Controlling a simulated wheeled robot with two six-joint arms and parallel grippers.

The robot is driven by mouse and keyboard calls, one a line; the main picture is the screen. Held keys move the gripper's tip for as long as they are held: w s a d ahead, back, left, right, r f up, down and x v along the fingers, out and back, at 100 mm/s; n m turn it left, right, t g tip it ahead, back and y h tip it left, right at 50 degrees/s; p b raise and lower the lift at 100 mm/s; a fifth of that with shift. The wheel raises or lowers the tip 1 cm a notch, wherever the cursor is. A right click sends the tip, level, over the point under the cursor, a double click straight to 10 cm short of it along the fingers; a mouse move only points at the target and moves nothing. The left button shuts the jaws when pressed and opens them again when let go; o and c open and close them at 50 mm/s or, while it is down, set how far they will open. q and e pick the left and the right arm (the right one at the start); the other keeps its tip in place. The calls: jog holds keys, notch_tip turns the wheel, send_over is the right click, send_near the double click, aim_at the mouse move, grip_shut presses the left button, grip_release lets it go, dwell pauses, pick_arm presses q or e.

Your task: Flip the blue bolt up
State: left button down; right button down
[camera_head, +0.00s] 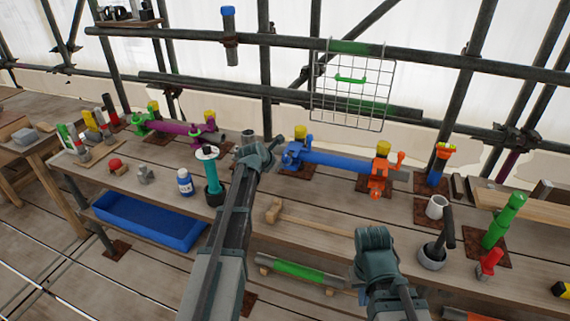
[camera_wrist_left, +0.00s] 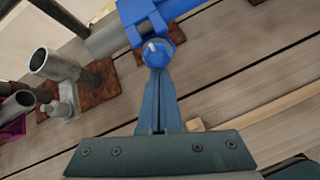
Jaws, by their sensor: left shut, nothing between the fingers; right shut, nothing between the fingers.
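The blue clamp (camera_head: 297,152) sits at the left end of the blue tube (camera_head: 340,163). In the left wrist view, the blue bolt (camera_wrist_left: 157,53) sticks out from the blue clamp (camera_wrist_left: 145,12) toward my gripper, its hex end facing the camera. My left gripper (camera_head: 274,144) is shut and empty beside the clamp. In the left wrist view, its fingertips (camera_wrist_left: 157,74) are just below the bolt's end; I cannot tell if they touch it. My right gripper (camera_head: 375,240) is over the bench front, empty, its fingertips hidden behind its body.
An orange clamp (camera_head: 380,170) holds the tube's right end. A mallet (camera_head: 310,220) lies in front. A green-and-white post (camera_head: 212,180) stands left of my left arm. A wire rack (camera_head: 350,95) hangs behind.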

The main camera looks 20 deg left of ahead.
pick_arm(q)
jog(key=w+r+g+p, duration=0.3)
jog(key=p, duration=0.4)
jog(key=shift+w+r+g, duration=0.2)
jog(key=shift+g, duration=0.1)
jog(key=shift+w+g+p, duration=0.25)
jog(key=shift+g+p, duration=0.05)
jog(key=shift+p, duration=0.15)
jog(key=shift+w+r+p, duration=0.15)
jog(key=shift+w+r, duration=0.05)
jog(key=shift+w, duration=0.35)
jog(key=shift+w+r+p, duration=0.15)
jog(key=shift+w, duration=0.35)
jog(key=shift+w+r, duration=0.1)
jog(key=shift+w, duration=0.05)
